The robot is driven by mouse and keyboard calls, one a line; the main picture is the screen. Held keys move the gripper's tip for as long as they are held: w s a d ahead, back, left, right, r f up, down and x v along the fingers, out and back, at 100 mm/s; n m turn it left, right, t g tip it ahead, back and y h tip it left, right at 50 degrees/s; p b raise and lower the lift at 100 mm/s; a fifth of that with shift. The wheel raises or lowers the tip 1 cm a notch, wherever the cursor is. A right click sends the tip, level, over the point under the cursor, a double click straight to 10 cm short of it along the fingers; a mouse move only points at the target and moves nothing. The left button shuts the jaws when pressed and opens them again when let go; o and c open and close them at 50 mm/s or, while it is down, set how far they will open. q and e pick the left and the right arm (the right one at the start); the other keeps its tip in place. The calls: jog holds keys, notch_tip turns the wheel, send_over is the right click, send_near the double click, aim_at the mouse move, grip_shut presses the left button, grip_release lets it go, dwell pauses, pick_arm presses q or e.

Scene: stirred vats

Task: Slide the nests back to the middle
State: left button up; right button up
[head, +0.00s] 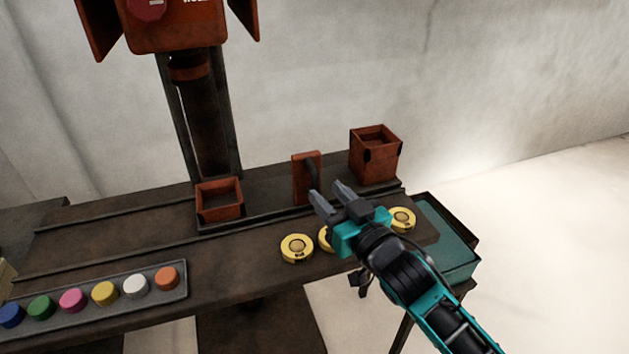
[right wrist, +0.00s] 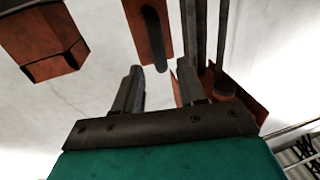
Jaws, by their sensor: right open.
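Two open-topped red boxes, which look like the nests, stand on a dark track along the bench. The left nest (head: 219,213) is in front of the press column; the right nest (head: 366,162) is near the track's right end. Between them stands an upright red plate (head: 300,182) with a dark handle (head: 312,178). My right gripper (head: 329,194) is open and empty, its fingers pointing at the handle. In the right wrist view the handle (right wrist: 154,38) lies ahead, between the lines of the fingers and apart from them. The right nest (right wrist: 45,50) shows upper left. My left gripper is out of view.
The red press (head: 175,28) towers behind the left nest. Yellow discs (head: 296,248) lie on the bench front, one partly hidden by my right gripper. A grey tray (head: 90,310) of coloured pucks is at lower left. A teal bin (head: 452,260) adjoins the bench's right end.

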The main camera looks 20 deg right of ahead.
aim_at(317, 184)
jog(key=shift+x, duration=2.8)
grip_shut()
jog(key=shift+s, duration=0.1)
